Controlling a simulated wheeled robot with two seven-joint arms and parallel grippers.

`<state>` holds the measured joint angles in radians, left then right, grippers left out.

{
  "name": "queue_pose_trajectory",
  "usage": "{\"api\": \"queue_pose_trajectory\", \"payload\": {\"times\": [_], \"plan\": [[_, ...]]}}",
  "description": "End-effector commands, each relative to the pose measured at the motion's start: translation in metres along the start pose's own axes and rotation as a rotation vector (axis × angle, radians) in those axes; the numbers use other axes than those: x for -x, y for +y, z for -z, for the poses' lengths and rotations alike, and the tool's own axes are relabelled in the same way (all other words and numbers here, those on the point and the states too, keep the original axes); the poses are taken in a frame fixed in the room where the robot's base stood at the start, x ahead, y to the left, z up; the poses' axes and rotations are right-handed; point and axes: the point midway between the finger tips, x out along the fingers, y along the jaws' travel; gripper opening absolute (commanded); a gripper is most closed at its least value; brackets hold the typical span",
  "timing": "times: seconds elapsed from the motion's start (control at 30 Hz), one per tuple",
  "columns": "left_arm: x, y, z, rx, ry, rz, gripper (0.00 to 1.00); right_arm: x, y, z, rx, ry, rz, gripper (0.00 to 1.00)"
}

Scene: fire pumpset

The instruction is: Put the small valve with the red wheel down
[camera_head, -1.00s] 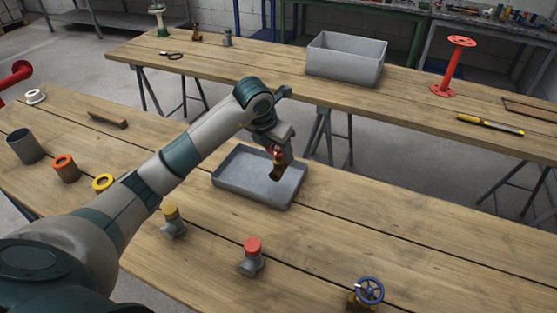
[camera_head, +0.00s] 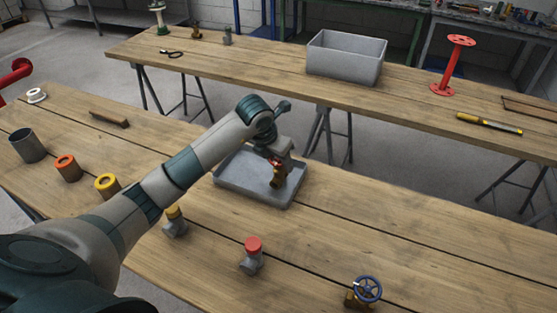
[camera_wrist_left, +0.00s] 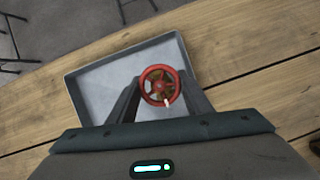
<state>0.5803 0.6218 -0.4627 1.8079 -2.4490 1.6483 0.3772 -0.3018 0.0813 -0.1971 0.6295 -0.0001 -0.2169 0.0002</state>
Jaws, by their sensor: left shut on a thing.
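The small brass valve with the red wheel (camera_head: 277,178) is held by my left gripper (camera_head: 277,165), which is shut on it. It is over the grey tray (camera_head: 229,188) on the near workbench. In the left wrist view the red wheel (camera_wrist_left: 160,85) faces the camera between the two fingers (camera_wrist_left: 160,98), with the tray (camera_wrist_left: 84,83) beneath and behind it. In the head view the valve shows low over the tray's right part; I cannot tell whether it touches the tray floor. My right gripper is not in view.
A yellow-capped fitting (camera_head: 175,222), a red-capped fitting (camera_head: 252,255) and a blue-wheeled valve (camera_head: 366,291) stand in front of the tray. Orange (camera_head: 67,168) and yellow (camera_head: 107,185) ringed pieces stand left. The bench right of the tray is clear.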

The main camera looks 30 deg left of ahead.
Motion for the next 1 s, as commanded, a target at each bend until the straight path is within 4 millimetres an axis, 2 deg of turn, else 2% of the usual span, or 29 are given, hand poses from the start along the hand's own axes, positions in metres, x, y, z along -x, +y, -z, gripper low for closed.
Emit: {"api": "queue_pose_trajectory", "payload": {"times": [0.3, 0.33, 0.4, 0.83, 1.0], "plan": [[-0.001, 0.0, 0.0, 0.0, -0.003, 0.0, 0.0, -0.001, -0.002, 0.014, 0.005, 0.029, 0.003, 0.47], [-0.002, 0.0, 0.001, 0.0, 0.0, 0.0, 0.48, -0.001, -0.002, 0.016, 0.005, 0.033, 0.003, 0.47], [-0.002, 0.0, 0.001, 0.0, 0.0, 0.0, 0.64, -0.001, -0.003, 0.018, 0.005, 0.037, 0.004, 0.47], [0.0, 0.0, 0.0, 0.0, 0.0, 0.0, 0.64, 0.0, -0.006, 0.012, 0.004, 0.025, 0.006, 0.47], [0.009, 0.001, -0.001, 0.0, -0.003, 0.0, 0.64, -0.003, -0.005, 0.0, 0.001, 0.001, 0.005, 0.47]]}}
